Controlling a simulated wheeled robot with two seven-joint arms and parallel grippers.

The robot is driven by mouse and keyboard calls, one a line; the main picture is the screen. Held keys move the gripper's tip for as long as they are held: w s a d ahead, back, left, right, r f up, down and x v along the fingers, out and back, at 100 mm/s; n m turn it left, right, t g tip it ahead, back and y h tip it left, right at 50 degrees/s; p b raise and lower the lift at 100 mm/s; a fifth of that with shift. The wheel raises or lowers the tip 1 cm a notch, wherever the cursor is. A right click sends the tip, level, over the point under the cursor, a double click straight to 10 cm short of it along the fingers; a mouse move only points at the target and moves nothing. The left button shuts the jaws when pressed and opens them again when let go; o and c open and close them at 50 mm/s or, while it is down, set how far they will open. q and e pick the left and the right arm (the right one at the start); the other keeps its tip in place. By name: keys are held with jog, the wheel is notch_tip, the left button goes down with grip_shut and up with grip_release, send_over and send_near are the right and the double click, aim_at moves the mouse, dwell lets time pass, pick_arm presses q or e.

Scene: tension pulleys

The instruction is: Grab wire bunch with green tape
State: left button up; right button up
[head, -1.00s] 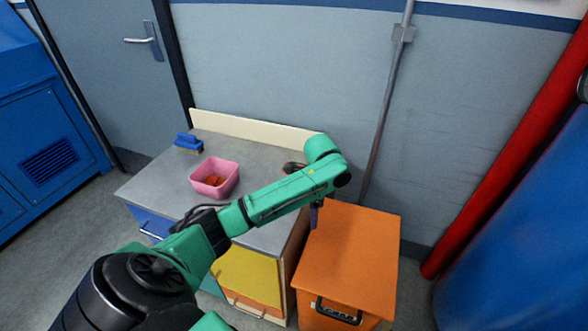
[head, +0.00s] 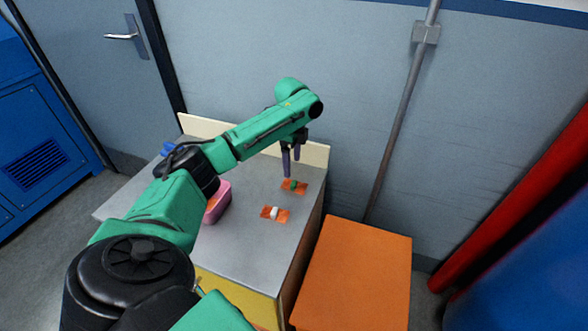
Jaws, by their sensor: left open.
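The wire bunch with green tape (head: 294,186) is a small orange bundle with a green band, lying on the grey tabletop near its back right corner. A second orange bunch with white tape (head: 275,213) lies nearer to me. My left gripper (head: 291,168) points down just above and slightly left of the green-taped bunch. Its two dark fingers are apart and hold nothing. I cannot tell exactly how high the tips are. My right gripper is not in view.
A pink bin (head: 219,203) stands on the grey table (head: 240,258), partly hidden by my arm. A blue object (head: 167,148) sits at the back left. An orange cabinet (head: 355,270) stands to the right. A low cream backboard (head: 316,154) lines the table's back.

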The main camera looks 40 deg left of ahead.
aim_at(294, 182)
pick_arm(q)
notch_tip(294, 182, down, 4)
jog(key=shift+w+a+r, duration=0.1)
jog(key=shift+w+a, duration=0.05)
jog(key=f, duration=0.5)
jog(key=shift+w+d+f, duration=0.1)
jog(key=shift+d, duration=0.15)
jog(key=shift+f, duration=0.15)
jog(key=c, duration=1.2)
grip_shut()
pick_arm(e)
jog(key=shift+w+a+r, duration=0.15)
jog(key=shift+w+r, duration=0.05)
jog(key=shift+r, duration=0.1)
